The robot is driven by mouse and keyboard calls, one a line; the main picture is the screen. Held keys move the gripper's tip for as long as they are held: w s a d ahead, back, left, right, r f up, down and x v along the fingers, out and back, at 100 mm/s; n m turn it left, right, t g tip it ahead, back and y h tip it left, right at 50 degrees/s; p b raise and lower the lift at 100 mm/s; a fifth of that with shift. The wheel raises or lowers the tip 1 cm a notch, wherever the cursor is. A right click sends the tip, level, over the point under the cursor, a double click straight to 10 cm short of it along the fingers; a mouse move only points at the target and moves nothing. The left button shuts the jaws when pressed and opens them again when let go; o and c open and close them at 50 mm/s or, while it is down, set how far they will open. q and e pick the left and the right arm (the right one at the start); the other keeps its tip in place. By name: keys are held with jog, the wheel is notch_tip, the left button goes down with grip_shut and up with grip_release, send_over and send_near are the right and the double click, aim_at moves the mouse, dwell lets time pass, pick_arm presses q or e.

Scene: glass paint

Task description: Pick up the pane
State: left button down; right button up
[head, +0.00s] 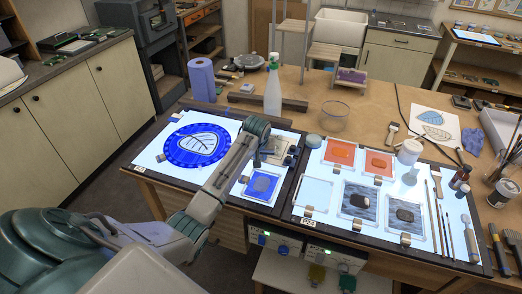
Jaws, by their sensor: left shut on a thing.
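My left gripper (266,153) is over the right part of the left light panel (150,158), its wrist partly covering it. It is shut on a small pale pane (286,146), partly hidden by the gripper; I cannot tell whether the pane is clear of the panel. A blue square pane (262,185) with a grey patch lies just in front of the gripper. On the right light panel (425,240) lie orange panes (340,152), a clear pane (317,191) and grey streaked panes (358,200), with small clips at their edges. My right gripper is not in view.
A blue disc with a white leaf (197,143) lies on the left panel. Brushes (440,218) and jars (409,151) crowd the right side.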

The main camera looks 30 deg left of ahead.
pick_arm(q)
jog(key=shift+w+r, duration=0.1)
jog(key=shift+r, duration=0.05)
